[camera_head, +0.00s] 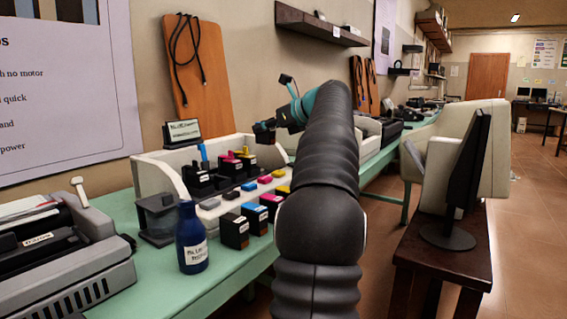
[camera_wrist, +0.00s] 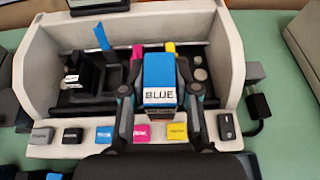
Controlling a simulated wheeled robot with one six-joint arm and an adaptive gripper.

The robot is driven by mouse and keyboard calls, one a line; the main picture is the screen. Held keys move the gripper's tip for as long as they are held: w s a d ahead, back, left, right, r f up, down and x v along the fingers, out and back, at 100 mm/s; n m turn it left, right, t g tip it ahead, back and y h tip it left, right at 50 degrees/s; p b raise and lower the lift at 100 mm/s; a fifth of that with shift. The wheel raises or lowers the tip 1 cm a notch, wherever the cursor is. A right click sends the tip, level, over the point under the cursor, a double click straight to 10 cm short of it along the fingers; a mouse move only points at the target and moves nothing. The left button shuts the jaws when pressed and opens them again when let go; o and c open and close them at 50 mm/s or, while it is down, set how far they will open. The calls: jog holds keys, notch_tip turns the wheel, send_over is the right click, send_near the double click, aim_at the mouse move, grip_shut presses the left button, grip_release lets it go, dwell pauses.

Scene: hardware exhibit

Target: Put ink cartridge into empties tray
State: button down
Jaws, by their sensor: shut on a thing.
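My gripper (camera_wrist: 160,108) is shut on a blue-topped ink cartridge (camera_wrist: 158,70) with a white "BLUE" label, one finger on each side. The cartridge appears in front of the open pale printer housing (camera_wrist: 236,60) in the wrist view. In the head view my gripper (camera_head: 265,131) is above the right part of that housing (camera_head: 160,172), and the held cartridge is too small and dark to make out. No tray labelled for empties is readable; I cannot tell which container it is.
Several cartridges, including a blue one (camera_head: 234,231), stand before the housing on the green table (camera_head: 225,268). A blue bottle (camera_head: 192,242) and a dark grey box (camera_head: 158,218) stand to the left. A monitor (camera_head: 467,170) stands on a separate wooden table (camera_head: 440,259) at right.

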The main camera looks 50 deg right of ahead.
jog(key=s+d+f+m+h, duration=0.15)
jog(key=s+d, duration=0.35)
jog(key=s, duration=0.6)
jog(key=s+d+f+m+h, duration=0.1)
jog(key=s+d+m+h, duration=0.35)
jog(key=s, duration=0.75)
jog(key=w+f, duration=0.2)
jog(key=w, duration=0.2)
jog(key=w+f+n+y+b, duration=0.1)
jog(key=w+f, duration=0.2)
jog(key=w, duration=0.1)
jog(key=w+f+n+b, duration=0.1)
jog(key=w+f, duration=0.1)
jog(key=w, duration=0.2)
jog(key=shift+d+f+g, duration=0.2)
jog(key=shift+d+g, duration=0.05)
jog(key=shift+g, duration=0.15)
jog(key=shift+w+f+b, duration=0.1)
jog(key=shift+f+b, duration=0.45)
jog(key=shift+f, duration=1.45)
jog(key=shift+f, duration=0.15)
jog(key=c, duration=0.9)
grip_release()
jog(key=shift+o, duration=0.2)
